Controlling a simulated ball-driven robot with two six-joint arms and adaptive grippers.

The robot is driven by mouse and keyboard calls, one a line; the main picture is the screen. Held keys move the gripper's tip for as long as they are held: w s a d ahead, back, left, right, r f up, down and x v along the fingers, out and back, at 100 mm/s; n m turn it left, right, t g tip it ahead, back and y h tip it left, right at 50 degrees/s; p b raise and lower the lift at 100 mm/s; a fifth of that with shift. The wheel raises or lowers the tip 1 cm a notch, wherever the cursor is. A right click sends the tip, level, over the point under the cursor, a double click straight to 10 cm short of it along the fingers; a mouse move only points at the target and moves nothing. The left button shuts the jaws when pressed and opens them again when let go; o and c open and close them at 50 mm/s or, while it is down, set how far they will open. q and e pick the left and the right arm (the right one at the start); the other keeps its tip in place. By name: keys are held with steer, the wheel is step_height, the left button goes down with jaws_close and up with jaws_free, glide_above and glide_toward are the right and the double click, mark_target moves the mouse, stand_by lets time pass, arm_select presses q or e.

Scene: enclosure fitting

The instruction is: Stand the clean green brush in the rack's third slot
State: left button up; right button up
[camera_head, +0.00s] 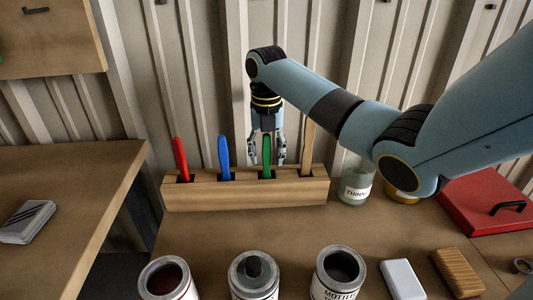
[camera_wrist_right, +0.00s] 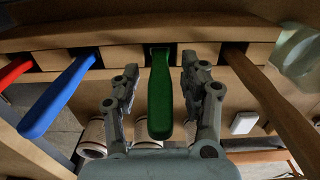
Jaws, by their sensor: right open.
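The green brush (camera_head: 267,150) stands in the third slot from the left of the wooden rack (camera_head: 245,192). Only its handle shows; the bristle end is hidden in the rack. My right gripper (camera_head: 267,157) is open around the handle, one finger on each side. In the right wrist view the green brush (camera_wrist_right: 160,95) stands between the open fingers of my right gripper (camera_wrist_right: 160,85), with a gap on both sides. My left gripper is in neither view.
A red brush (camera_head: 181,158), a blue brush (camera_head: 224,157) and a wooden-handled one (camera_head: 307,148) stand in the other slots. A thinner jar (camera_head: 355,188) is right of the rack. Several cans, one being (camera_head: 338,272), line the front. A red box (camera_head: 488,203) sits far right.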

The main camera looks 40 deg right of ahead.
step_height(320, 180, up, 11)
steer(key=shift+r+p, duration=0.1)
steer(key=shift+p, duration=0.7)
steer(key=shift+r+p, duration=0.35)
steer(key=shift+r, duration=0.2)
steer(key=shift+f, duration=0.15)
